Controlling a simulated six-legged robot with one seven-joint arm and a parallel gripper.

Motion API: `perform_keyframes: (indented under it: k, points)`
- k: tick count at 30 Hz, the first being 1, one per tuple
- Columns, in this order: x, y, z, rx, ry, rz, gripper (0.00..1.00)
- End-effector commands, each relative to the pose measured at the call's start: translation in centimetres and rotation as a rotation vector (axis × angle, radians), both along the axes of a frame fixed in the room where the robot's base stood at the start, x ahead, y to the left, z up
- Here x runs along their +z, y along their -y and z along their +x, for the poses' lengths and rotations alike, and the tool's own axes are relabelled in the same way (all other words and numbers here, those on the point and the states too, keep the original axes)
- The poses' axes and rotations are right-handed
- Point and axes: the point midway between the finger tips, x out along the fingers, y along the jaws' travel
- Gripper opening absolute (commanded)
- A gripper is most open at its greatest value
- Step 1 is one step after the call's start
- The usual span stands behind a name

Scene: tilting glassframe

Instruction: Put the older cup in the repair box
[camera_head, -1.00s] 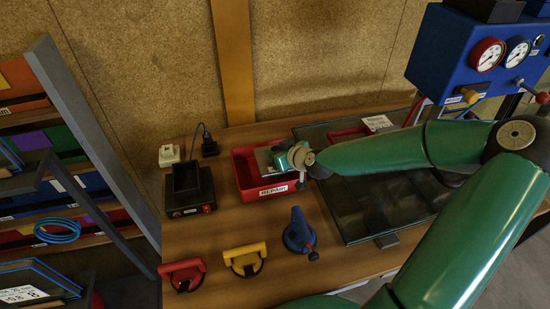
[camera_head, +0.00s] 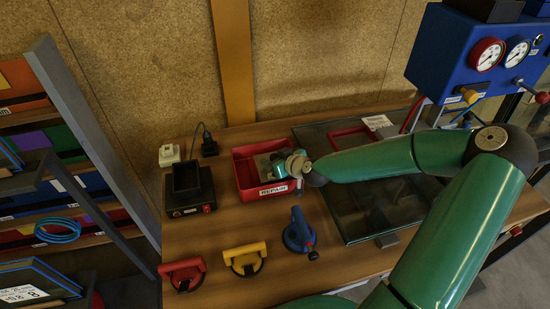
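The red repair box (camera_head: 240,172), with a white label reading REPAIR on its front, stands on the wooden table. My gripper (camera_head: 275,166) is over the right part of the box, low near its rim. Its fingers are small and partly hidden by my wrist, so I cannot tell whether they are open or hold something.
A dark glass panel (camera_head: 365,205) lies right of the box, with a red handle-like piece (camera_head: 352,137) at its back. A black device (camera_head: 188,190) stands left of the box. A blue gauge unit (camera_head: 470,55) is at the back right, a shelf (camera_head: 70,150) at the left.

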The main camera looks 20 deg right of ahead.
Motion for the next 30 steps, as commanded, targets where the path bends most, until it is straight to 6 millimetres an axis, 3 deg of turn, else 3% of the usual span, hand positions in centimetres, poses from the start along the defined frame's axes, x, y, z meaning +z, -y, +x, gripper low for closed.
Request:
perform_keyframes:
  k: [11,30]
  points:
    - [0.6,0.2,-0.3,-0.001,0.001,0.000,0.51]
    - [5.2,3.5,-8.2,-0.003,0.001,0.000,0.51]
